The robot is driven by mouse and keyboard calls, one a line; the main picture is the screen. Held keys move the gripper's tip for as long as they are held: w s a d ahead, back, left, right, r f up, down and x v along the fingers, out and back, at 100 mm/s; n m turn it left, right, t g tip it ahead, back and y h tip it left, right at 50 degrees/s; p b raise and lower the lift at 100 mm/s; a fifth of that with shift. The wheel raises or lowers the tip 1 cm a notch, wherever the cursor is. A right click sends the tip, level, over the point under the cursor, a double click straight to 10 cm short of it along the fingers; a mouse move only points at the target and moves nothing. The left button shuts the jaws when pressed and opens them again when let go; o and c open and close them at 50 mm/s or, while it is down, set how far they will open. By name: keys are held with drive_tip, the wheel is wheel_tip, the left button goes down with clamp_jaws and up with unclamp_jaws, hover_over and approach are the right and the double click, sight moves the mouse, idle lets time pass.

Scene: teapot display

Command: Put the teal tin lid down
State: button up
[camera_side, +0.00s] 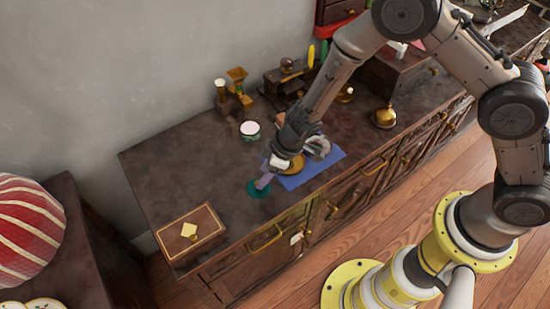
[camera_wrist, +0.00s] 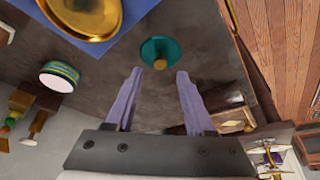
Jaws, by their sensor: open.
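The teal lid (camera_side: 258,189) lies on the dark cabinet top, left of the blue mat. In the wrist view the teal lid (camera_wrist: 154,47) is a round disc with a small gold knob (camera_wrist: 160,63). My gripper (camera_side: 264,181) is low over the cabinet, close by the lid. In the wrist view my gripper (camera_wrist: 159,74) is open, its two pale purple fingers apart with nothing between them. The lid and knob show just beyond the fingertips. A round tin with a pale top and green band (camera_side: 250,130) stands farther back; it also shows in the wrist view (camera_wrist: 59,77).
A blue mat (camera_side: 325,161) with a gold dish (camera_wrist: 84,14) lies beside the lid. A brown box (camera_side: 190,233) sits at the near left corner. A brass grinder (camera_side: 238,84) and a brass bell (camera_side: 384,117) stand farther back.

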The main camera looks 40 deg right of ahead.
drive_tip(key=v, duration=0.8)
drive_tip(key=shift+d+r, duration=0.1)
drive_tip(key=shift+r, duration=0.1)
drive_tip(key=w+d+r+m+t+h, duration=0.3)
drive_tip(key=d+r+m+t, duration=0.1)
drive_tip(key=d+r, duration=0.95)
drive_tip(key=s+d+r+m+h, duration=0.3)
drive_tip(key=s+d+r, duration=0.3)
drive_tip(key=d+r, duration=0.25)
drive_tip(key=s+r+m+g+y, duration=0.1)
drive_tip(key=s+m+y, duration=0.1)
drive_tip(key=s, duration=1.8)
drive_tip(key=shift+a+r+g+y, duration=0.25)
drive_tip(key=shift+a+g+y, duration=0.05)
drive_tip(key=shift+a+y, duration=0.1)
